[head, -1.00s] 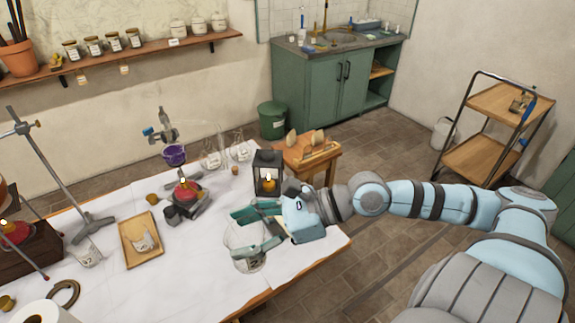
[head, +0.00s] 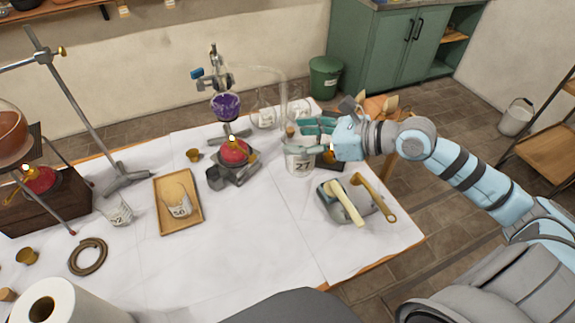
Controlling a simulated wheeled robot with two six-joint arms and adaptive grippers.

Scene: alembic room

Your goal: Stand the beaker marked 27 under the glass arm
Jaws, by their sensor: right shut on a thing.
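The clear beaker marked 27 (head: 301,165) stands roughly upright in my right gripper (head: 318,134), whose teal fingers are shut around its upper part. I cannot tell whether its base touches the table. The glass arm (head: 262,70) runs right from the clamped purple flask (head: 226,105) and bends down at its end, behind and left of the beaker. Clear flasks (head: 264,117) stand near and below that end, partly overlapped in the view. My left gripper is not in view.
A red burner (head: 234,151) sits left of the beaker. The dark lantern (head: 331,162) is close on its right, partly hidden by my gripper. White cloth at front centre is clear.

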